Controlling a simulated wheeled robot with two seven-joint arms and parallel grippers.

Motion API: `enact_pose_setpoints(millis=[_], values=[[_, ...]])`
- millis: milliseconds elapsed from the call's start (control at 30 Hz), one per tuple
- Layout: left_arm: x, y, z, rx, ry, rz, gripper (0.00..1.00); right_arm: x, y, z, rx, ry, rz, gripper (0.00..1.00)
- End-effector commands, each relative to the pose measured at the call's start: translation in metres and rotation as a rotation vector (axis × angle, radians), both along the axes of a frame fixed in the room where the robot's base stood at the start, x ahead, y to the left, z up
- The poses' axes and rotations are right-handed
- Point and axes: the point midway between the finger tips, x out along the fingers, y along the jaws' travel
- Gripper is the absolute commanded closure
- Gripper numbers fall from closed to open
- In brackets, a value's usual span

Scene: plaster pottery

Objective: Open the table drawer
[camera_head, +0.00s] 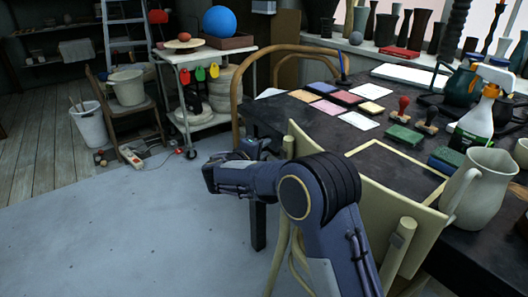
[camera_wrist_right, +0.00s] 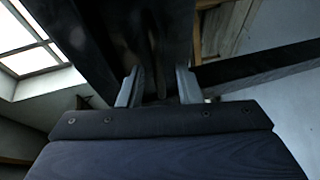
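My right arm reaches up from the bottom, and my right gripper (camera_head: 252,147) is at the table's left end, mostly hidden by my own wrist. In the right wrist view, the two grey fingers of my right gripper (camera_wrist_right: 158,88) stand apart under a dark table part (camera_wrist_right: 125,30). A narrow dark shape shows between them; I cannot tell whether they touch it. My left gripper is out of view.
A pale wooden chair (camera_head: 398,225) stands close against the table beside my right arm. A white jug (camera_head: 482,190), a spray bottle (camera_head: 478,120) and coloured tiles (camera_head: 325,107) are on the table. Open grey floor (camera_head: 130,235) lies at the left.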

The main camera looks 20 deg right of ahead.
Motion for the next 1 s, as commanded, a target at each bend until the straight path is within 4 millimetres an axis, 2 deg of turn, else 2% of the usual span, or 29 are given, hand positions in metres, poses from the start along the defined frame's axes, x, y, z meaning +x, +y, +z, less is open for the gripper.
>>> enact_pose_setpoints(millis=[267, 500, 833, 1000], values=[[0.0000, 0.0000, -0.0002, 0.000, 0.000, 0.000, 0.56, 0.0014, -0.0012, 0.0000, -0.001, 0.001, 0.001, 0.69], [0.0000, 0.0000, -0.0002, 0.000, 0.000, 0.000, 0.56, 0.0012, -0.0011, 0.0000, -0.001, 0.001, 0.001, 1.00], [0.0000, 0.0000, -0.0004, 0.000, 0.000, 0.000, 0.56, 0.0009, -0.0005, -0.0003, 0.000, 0.001, 0.001, 1.00], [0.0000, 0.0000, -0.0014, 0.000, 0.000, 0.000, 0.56, -0.0019, 0.0087, -0.0007, 0.000, 0.001, 0.003, 1.00]])
